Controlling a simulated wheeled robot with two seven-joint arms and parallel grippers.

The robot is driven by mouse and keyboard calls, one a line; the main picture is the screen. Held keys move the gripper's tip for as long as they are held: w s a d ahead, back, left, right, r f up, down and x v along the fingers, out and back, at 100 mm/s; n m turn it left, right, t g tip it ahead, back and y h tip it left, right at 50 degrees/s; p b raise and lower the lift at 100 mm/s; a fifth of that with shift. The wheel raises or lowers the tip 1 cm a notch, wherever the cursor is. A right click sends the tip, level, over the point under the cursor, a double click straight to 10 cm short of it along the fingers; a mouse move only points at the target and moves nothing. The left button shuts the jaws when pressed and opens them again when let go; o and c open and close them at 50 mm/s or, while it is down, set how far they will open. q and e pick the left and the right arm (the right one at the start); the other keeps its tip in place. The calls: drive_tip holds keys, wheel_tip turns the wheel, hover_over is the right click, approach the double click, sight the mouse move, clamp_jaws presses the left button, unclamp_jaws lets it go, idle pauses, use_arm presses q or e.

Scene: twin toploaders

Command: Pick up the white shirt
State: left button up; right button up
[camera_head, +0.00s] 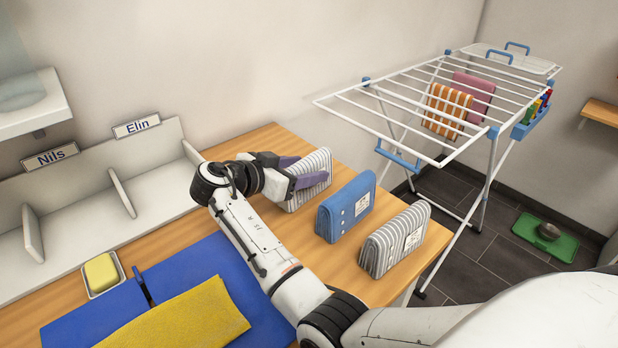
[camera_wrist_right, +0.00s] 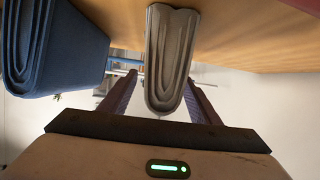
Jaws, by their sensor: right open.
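A folded white shirt with grey stripes (camera_head: 318,160) stands on the wooden table near the wall. A second folded white-and-grey striped shirt (camera_head: 396,240), with a label, stands nearer the front edge. I cannot tell which one the task means. My right gripper (camera_head: 308,169) is open, its purple fingers on either side of the one near the wall. In the right wrist view that folded shirt (camera_wrist_right: 168,60) shows end-on, between the open fingers (camera_wrist_right: 162,80); whether they touch it I cannot tell. My left gripper is not in view.
A folded blue shirt (camera_head: 346,207) stands between the striped ones, and close beside the gripper in the wrist view (camera_wrist_right: 50,48). A blue mat with a yellow cloth (camera_head: 182,318), a yellow sponge (camera_head: 101,272) and shelves labelled Nils and Elin are left. A drying rack (camera_head: 400,100) stands right.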

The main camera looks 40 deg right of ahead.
drive_tip(key=shift+d+f, duration=0.15)
drive_tip(key=shift+d, duration=0.15)
drive_tip(key=c, duration=1.3)
